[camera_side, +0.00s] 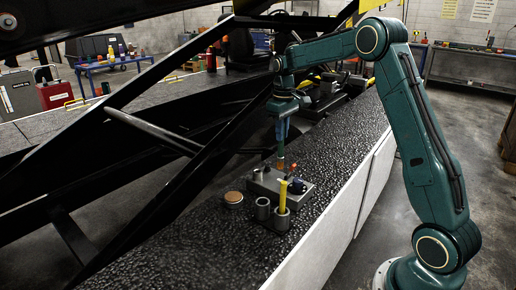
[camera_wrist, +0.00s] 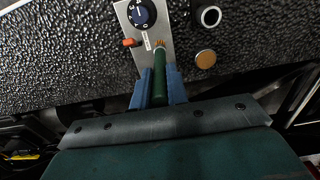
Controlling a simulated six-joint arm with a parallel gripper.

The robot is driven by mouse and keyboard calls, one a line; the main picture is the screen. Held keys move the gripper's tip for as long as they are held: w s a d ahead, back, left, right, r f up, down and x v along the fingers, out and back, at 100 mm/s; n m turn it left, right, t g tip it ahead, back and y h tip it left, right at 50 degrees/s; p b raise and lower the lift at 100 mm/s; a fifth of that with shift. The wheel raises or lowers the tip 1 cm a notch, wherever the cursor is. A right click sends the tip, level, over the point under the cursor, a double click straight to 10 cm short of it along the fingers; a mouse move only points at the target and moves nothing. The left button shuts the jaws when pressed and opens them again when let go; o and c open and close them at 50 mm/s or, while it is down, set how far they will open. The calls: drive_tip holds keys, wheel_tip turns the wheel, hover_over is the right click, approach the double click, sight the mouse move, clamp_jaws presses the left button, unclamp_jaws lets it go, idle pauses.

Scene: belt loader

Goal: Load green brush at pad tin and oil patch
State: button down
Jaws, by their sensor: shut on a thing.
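My gripper (camera_wrist: 160,88) has blue fingers shut on the green brush (camera_wrist: 159,80), whose tan bristles point away from the wrist over the grey plate. In the side view my gripper (camera_side: 282,132) hangs above the grey block, with the brush's tan tip (camera_side: 280,164) low over or at its top; I cannot tell whether they touch. The round pad tin (camera_side: 233,197), with a tan top, stands on the dark bench left of the block; in the wrist view the tin (camera_wrist: 205,59) is right of the bristles. I cannot make out an oil patch.
The grey block (camera_side: 262,184) carries a dark blue dial (camera_wrist: 141,13) and an orange-red knob (camera_wrist: 130,43). Two grey cups stand near it, one empty (camera_side: 262,208), one holding a yellow-handled tool (camera_side: 283,195). Black beams (camera_side: 160,135) cross left of my arm.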

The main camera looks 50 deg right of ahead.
sight(281, 161)
drive_tip(key=shift+f, duration=3.65)
drive_tip(key=shift+w+f, duration=0.25)
drive_tip(key=shift+s, duration=0.35)
wheel_tip(281, 161, up, 8)
drive_tip(key=shift+f, duration=0.1)
